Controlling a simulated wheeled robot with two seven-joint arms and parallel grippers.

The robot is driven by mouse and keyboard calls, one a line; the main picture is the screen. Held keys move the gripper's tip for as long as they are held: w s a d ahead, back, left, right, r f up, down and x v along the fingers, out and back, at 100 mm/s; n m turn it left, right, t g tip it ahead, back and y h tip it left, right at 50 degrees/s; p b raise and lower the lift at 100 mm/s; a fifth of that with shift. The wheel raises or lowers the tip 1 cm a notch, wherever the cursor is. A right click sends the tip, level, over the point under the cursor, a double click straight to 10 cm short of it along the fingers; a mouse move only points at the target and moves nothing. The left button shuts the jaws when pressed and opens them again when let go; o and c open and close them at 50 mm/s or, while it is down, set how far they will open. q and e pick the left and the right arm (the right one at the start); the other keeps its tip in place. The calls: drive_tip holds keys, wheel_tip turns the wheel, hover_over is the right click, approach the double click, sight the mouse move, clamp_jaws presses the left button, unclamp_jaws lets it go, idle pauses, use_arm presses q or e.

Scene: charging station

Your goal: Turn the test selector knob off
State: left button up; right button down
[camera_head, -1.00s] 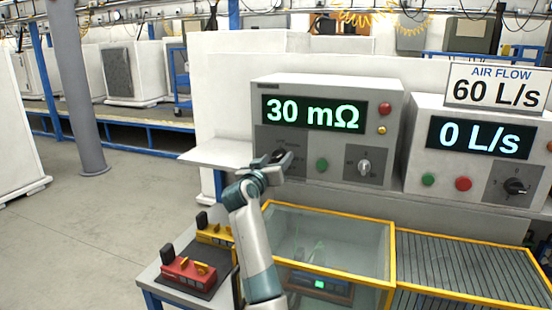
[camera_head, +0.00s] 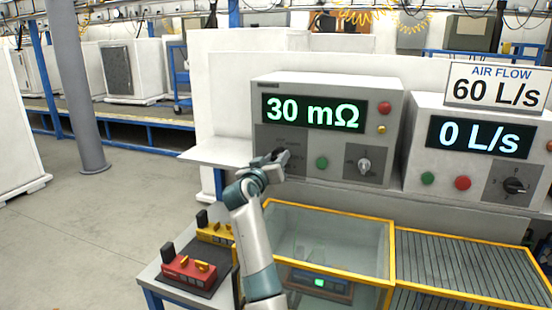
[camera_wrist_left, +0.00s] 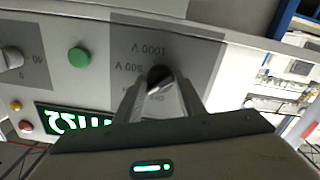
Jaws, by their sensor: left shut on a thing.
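The test selector knob (camera_wrist_left: 159,76) is a small dark knob on the grey dial panel of the tester. It sits between my left gripper's fingers in the left wrist view, where the panel appears upside down with "500 V" and "1000 V" labels. My left gripper (camera_head: 275,158) is shut on the knob at the lower left of the tester (camera_head: 330,90), which reads "30 mΩ". The gripper hides most of the knob in the head view, and the fingers cover part of the dial, so I cannot tell which setting it points to. My right gripper is not in view.
A green button (camera_head: 322,163) and a second knob (camera_head: 364,166) are right of the gripper. An air-flow unit (camera_head: 470,150) reading "0 L/s" stands further right. A yellow-edged glass box (camera_head: 330,235) is below. Red (camera_head: 188,269) and yellow (camera_head: 214,231) devices sit at lower left.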

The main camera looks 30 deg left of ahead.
use_arm(q)
drive_tip(key=n+p, duration=0.2)
drive_tip(key=shift+r+n, duration=0.1)
drive_tip(key=shift+n, duration=0.2)
drive_tip(key=n+p, duration=0.1)
drive_tip(key=n, duration=0.1)
drive_tip(key=shift+n+p, duration=0.3)
drive_tip(key=shift+p, duration=0.1)
drive_tip(key=n+p, duration=0.2)
drive_tip(key=n, duration=0.1)
drive_tip(key=shift+d, duration=0.1)
drive_tip(key=shift+n+p, duration=0.35)
drive_tip(key=shift+n, duration=0.15)
drive_tip(key=o, duration=1)
drive_tip(key=shift+o, duration=0.2)
drive_tip(key=shift+s, duration=0.1)
